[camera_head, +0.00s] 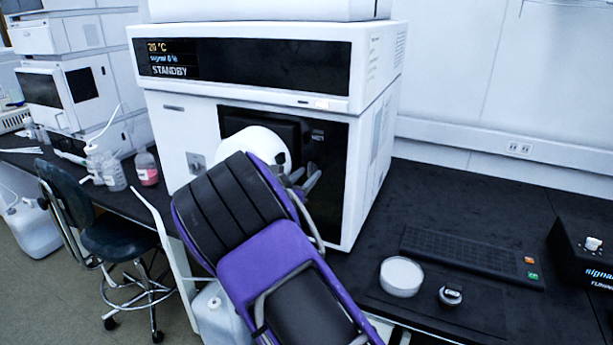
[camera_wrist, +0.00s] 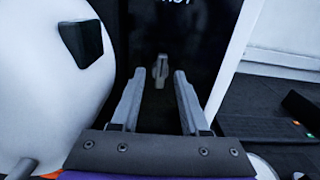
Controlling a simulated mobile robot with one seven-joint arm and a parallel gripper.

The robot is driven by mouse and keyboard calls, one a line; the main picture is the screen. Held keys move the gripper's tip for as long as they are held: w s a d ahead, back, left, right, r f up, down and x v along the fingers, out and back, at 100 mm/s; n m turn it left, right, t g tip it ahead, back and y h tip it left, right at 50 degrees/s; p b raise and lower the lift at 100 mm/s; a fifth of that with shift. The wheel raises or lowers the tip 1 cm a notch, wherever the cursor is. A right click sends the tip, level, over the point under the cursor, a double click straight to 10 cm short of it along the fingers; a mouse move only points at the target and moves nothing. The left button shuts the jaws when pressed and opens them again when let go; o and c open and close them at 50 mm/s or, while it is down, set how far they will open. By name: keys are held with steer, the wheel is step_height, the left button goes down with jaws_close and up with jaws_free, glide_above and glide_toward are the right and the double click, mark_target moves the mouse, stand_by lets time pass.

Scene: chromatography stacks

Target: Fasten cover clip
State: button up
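A small grey clip (camera_wrist: 160,72) shows in the wrist view on a dark panel, straight ahead between my fingertips. My gripper (camera_wrist: 159,76) is open, with one grey finger on each side of the clip in the picture. A gap shows beyond the tips, and I cannot tell how far off the clip is. In the head view my gripper (camera_head: 306,177) is in front of the instrument's black front panel (camera_head: 331,143), and the clip is not discernible there. A white rounded body (camera_wrist: 40,90) with a black block (camera_wrist: 84,42) fills the left of the wrist view.
The white instrument (camera_head: 366,100) reads STANDBY and stands on a black bench (camera_head: 430,190). To its right are a keypad (camera_head: 470,252), a white round dish (camera_head: 401,277) and a small dark-and-silver item (camera_head: 450,296). A chair (camera_head: 120,240) and bottles (camera_head: 146,168) are at left.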

steer(key=v, duration=1.7)
steer(key=shift+s, duration=0.2)
steer(key=shift+a, duration=0.1)
